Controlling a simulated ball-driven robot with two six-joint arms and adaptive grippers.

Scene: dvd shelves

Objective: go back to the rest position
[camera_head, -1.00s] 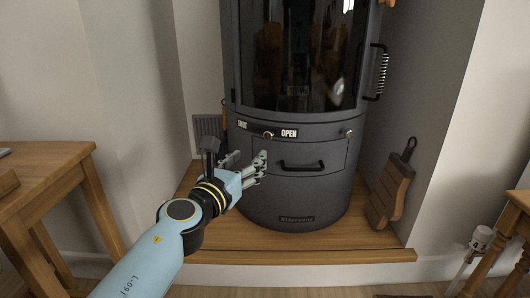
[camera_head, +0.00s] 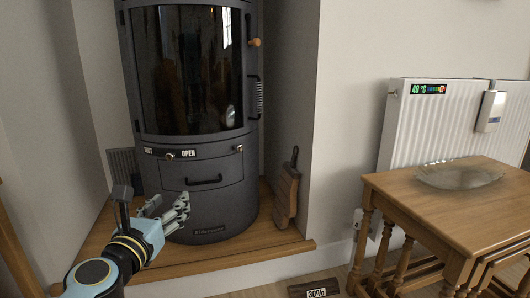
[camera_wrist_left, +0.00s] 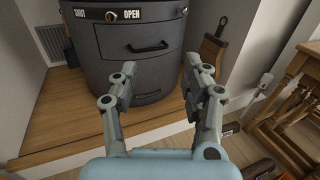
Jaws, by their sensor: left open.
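My left gripper (camera_head: 168,212) is in front of the lower part of the dark grey stove in the head view. Its fingers are apart with nothing between them. The left wrist view also shows the open fingers (camera_wrist_left: 158,88), pointing toward the base of the stove (camera_wrist_left: 135,70). The stove (camera_head: 215,215) stands on a wooden platform and has a glass door above a drawer front with a black handle (camera_head: 205,181). The gripper looks apart from the stove. My right gripper is not in either view.
A wooden table (camera_head: 385,190) with a glass bowl (camera_head: 460,176) stands at the right, before a white radiator (camera_head: 405,130). A log marked 30% (camera_head: 314,288) lies on the floor. The wooden platform (camera_head: 215,252) is mostly bare.

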